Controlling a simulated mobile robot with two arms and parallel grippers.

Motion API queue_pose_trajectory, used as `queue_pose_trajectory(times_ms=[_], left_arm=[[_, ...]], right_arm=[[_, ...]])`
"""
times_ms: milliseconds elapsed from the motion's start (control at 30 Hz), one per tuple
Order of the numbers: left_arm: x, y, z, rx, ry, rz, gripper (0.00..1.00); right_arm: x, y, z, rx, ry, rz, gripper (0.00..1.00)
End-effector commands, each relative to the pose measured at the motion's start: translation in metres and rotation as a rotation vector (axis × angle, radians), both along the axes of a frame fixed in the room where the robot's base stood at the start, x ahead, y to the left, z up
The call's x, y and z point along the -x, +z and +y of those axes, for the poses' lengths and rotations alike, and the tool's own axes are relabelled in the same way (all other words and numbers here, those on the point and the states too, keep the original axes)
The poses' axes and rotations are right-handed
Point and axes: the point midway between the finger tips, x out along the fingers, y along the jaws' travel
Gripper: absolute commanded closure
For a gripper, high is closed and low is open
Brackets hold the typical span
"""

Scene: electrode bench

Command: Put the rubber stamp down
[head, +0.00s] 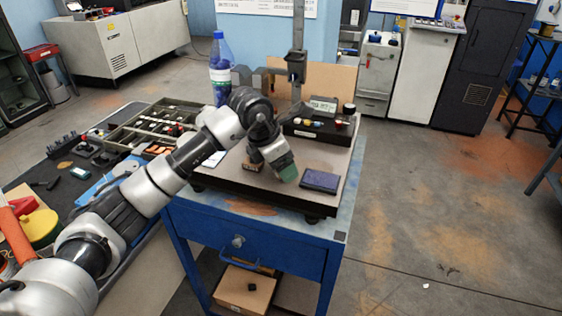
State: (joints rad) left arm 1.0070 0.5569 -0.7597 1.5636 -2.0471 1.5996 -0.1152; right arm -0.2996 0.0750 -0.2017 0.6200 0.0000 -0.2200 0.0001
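My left gripper (274,162) reaches down over the grey-topped bench plate (222,178), with its grey-green end low over the surface. A small brown block (252,167), which may be the rubber stamp, shows at the left side of the gripper. It is partly hidden, and I cannot tell whether it is held or stands on the plate. The gap between the fingers is not visible. A flat dark blue pad (320,181) lies on the plate just right of the gripper, apart from it. My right gripper is not in view.
A black box with knobs (318,128) and a metal column (297,70) stand behind the gripper. A blue-capped bottle (221,70) is at the back left. A compartment tray (150,128) with small parts lies left.

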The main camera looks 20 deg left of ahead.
Motion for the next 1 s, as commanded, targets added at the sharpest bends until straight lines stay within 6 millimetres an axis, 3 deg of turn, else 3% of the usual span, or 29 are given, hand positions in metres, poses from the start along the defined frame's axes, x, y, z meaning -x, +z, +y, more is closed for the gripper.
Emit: queue_pose_trajectory(times_ms=[167,400,600,1000], left_arm=[[0.005,0.022,0.007,0.0,0.0,-0.006,0.26],[0.019,0.071,0.022,0.0,0.002,-0.006,0.26],[0.028,0.1,0.031,-0.001,0.0,-0.004,0.26],[0.032,0.112,0.034,0.0,0.0,0.0,0.26]], right_arm=[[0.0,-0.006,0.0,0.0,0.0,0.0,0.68],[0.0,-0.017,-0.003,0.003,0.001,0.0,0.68],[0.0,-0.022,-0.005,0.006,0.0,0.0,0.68],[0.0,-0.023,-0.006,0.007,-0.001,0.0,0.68]])
